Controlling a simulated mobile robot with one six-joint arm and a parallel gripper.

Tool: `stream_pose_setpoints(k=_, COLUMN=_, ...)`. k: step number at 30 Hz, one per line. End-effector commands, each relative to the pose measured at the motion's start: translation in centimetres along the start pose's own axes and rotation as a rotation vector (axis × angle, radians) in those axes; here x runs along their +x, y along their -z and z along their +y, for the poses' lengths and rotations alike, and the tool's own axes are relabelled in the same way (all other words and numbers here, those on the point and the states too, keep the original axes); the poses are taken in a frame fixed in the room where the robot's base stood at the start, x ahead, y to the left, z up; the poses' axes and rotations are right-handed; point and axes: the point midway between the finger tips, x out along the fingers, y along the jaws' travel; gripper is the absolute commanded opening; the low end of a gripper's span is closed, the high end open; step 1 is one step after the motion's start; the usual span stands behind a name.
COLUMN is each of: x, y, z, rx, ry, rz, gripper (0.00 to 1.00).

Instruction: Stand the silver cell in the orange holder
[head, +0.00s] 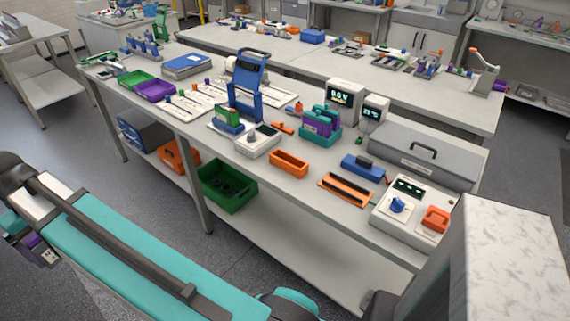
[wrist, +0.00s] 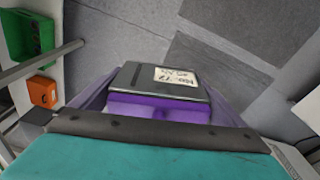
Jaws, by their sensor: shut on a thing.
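My gripper (wrist: 158,104), with purple fingers, is shut on a flat silver-grey cell (wrist: 138,77) that has a white handwritten label. The cell is held out over the grey floor, away from the bench. In the head view my gripper (head: 38,248) is at the far left edge, and I cannot make out the cell there. An open orange box-shaped holder (head: 289,163) sits empty-looking on the bench near its front edge. A flat orange frame (head: 345,190) lies to its right; I cannot tell for certain which of the two is the holder.
A blue press (head: 247,88) and a teal rack with purple cells (head: 320,125) stand behind the orange box. A white cycler unit (head: 408,207) is at the right. A green crate (head: 228,186) is on the lower shelf. Open floor lies between my arm and the bench.

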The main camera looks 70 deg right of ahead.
Motion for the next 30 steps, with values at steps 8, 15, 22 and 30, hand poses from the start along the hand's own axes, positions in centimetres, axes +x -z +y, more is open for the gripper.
stream_pose_setpoints(k=8, x=-0.3, y=0.5, z=4.8, rx=0.112, ry=-0.014, rz=0.0, gripper=0.49)
stream_pose_setpoints(k=15, x=-0.7, y=0.5, z=11.4, rx=0.267, ry=-0.032, rz=-0.001, gripper=0.49)
stream_pose_setpoints(k=22, x=-1.2, y=-0.3, z=17.9, rx=0.42, ry=-0.05, rz=-0.002, gripper=0.49)
stream_pose_setpoints(k=30, x=-1.9, y=-2.0, z=25.4, rx=0.598, ry=-0.072, rz=-0.003, gripper=0.49)
